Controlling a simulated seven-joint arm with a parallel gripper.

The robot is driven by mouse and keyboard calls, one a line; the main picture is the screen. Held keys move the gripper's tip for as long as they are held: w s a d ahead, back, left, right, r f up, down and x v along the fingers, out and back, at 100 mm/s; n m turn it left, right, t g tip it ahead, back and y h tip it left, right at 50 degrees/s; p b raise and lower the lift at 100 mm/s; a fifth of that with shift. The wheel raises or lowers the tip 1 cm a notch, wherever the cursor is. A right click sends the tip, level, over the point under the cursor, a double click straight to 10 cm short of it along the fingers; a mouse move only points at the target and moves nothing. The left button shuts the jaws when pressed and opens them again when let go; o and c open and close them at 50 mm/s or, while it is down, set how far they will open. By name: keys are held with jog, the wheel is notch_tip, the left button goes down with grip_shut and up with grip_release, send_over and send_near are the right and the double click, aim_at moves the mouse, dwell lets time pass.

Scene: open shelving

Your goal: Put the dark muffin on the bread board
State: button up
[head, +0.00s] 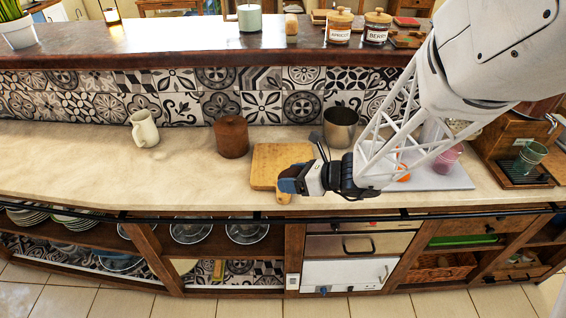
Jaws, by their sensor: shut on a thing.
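The wooden bread board (268,160) lies on the pale counter near the middle of the head view. Its front right part is covered by my arm. A small tan end, which looks like its handle, shows below my gripper. My gripper (287,186) is over the front right part of the board, near the counter's front edge. It is shut, and its blue-and-black end largely hides what it holds. The dark muffin is not clearly seen anywhere, and I take it to be between the fingers. I cannot tell whether it touches the board.
A brown wooden canister (232,136) and a metal pot (340,127) stand behind the board. A cream jug (144,128) is farther left. A grey tray (446,180) with a pink cup (447,160) is right. The left counter is mostly clear.

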jog(key=shift+s+d+r+t, duration=0.1)
jog(key=shift+d+t, duration=0.2)
jog(key=shift+d, duration=0.65)
send_over(283, 163)
jog(key=shift+f, duration=0.75)
jog(key=shift+f, duration=0.1)
jog(key=shift+f, duration=1.7)
jog(key=shift+f, duration=0.1)
jog(key=o, duration=0.9)
jog(key=shift+o, duration=0.2)
